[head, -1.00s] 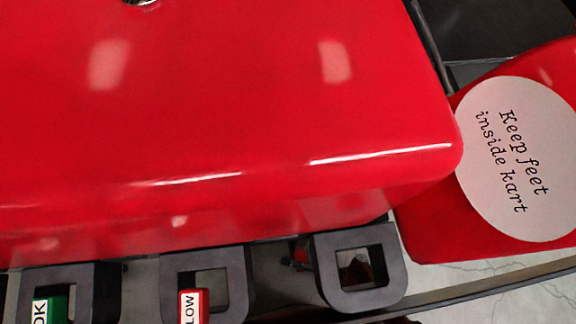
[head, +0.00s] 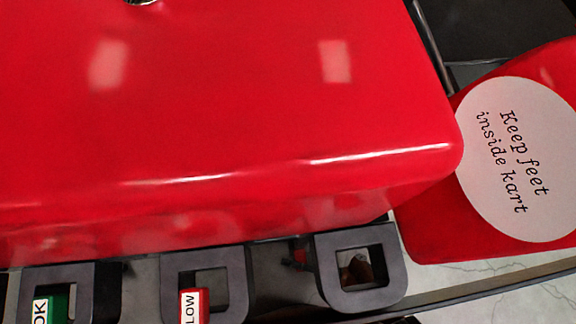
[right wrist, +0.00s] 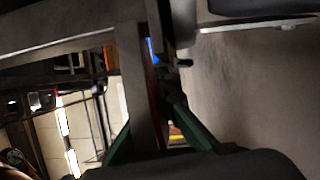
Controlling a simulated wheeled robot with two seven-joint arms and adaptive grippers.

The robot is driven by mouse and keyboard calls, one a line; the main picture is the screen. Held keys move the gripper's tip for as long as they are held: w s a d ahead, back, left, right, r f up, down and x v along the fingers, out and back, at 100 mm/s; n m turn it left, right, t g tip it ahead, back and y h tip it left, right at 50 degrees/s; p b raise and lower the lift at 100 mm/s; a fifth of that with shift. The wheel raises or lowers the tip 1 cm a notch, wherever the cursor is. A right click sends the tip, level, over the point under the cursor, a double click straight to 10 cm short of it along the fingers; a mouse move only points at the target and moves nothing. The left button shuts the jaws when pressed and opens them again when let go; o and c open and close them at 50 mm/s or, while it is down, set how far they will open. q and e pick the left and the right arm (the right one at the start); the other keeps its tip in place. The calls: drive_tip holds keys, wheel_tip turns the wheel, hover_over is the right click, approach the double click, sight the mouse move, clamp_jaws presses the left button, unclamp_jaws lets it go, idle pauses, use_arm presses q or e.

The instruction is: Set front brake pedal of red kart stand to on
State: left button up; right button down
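The red kart stand's smooth red body (head: 230,110) fills most of the head view. No part shows clearly as the front brake pedal. My right gripper (right wrist: 160,130) seems to show in the right wrist view as a dark housing at the bottom edge with two green bars leaning inward above it. Its fingertips are not clear, so I cannot tell whether it is open or shut. In the head view, the right gripper cannot be made out clearly. My left gripper is in neither view.
Dark square loops line the bottom of the head view, including one at right (head: 393,268). A green "OK" tag (head: 58,306) and a red "LOW" tag (head: 192,306) sit in two others. A round white label (head: 515,160) reads "Keep feet inside kart". A grey surface (right wrist: 255,95) stands close at right.

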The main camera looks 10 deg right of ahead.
drive_tip(key=shift+w+d+f+n+y, duration=0.15)
drive_tip(key=shift+f+n+y, duration=0.25)
drive_tip(key=shift+n, duration=0.3)
drive_tip(key=c, duration=2.7)
unclamp_jaws()
drive_tip(key=o, duration=0.5)
drive_tip(key=shift+v, duration=3.7)
